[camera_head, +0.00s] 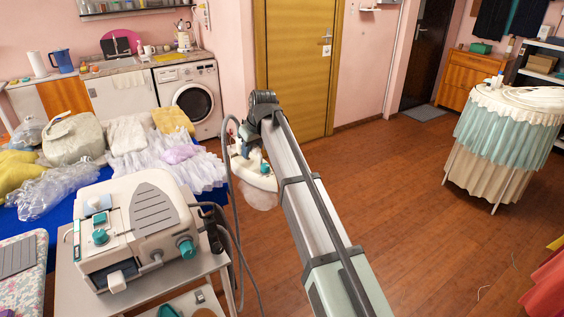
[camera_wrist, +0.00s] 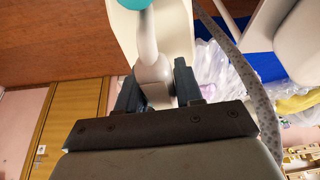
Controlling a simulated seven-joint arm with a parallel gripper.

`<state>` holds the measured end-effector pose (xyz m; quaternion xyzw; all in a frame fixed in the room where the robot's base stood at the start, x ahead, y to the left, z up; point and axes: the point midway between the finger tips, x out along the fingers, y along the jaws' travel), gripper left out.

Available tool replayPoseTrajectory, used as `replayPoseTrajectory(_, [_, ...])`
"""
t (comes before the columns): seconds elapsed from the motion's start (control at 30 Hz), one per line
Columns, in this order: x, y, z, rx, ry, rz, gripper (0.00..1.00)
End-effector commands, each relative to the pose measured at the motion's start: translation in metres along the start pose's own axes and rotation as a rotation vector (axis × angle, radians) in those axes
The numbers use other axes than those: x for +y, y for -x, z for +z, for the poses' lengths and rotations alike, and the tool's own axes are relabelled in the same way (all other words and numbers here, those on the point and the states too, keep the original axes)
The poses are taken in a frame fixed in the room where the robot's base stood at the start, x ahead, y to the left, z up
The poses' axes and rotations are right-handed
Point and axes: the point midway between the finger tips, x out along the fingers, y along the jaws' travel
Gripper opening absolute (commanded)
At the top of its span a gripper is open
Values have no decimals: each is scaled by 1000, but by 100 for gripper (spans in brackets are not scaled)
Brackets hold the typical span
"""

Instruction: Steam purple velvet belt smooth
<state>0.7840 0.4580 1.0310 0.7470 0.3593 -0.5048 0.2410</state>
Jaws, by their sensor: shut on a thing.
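My gripper (camera_wrist: 158,88) is shut on the pale handle of a white steam iron (camera_wrist: 153,50), with one dark finger on each side. In the head view the iron (camera_head: 252,172), with teal parts, hangs in the air below the arm's end, in front of the yellow door. A grey hose (camera_head: 229,170) runs beside it and also shows in the wrist view (camera_wrist: 240,75). The cream and grey steam station (camera_head: 130,230) with teal knobs stands on a cart at left. I cannot make out a purple velvet belt. A small lilac cloth (camera_head: 181,154) lies on white frilled fabric.
Heaped white and yellow fabrics and clear plastic (camera_head: 50,190) cover the blue table behind the cart (camera_head: 205,262). A washing machine (camera_head: 192,97) stands at the back. A round draped table (camera_head: 505,130) stands at right. Wooden floor (camera_head: 420,215) lies open between.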

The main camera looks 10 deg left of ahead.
Motion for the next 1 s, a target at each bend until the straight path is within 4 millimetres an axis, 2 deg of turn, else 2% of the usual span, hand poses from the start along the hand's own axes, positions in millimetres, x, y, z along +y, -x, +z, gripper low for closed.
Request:
replayPoseTrajectory(0.03, [-14,4,-18,2,29,-11,0])
replayPoseTrajectory(0.1, [-33,10,-35,3,65,-26,0])
replayPoseTrajectory(0.5, [-152,45,-121,-1,273,-110,0])
replayPoseTrajectory(0.8, [-246,80,-172,-3,419,-168,0])
replayPoseTrajectory(1.0, [-314,99,-195,-6,531,-214,0])
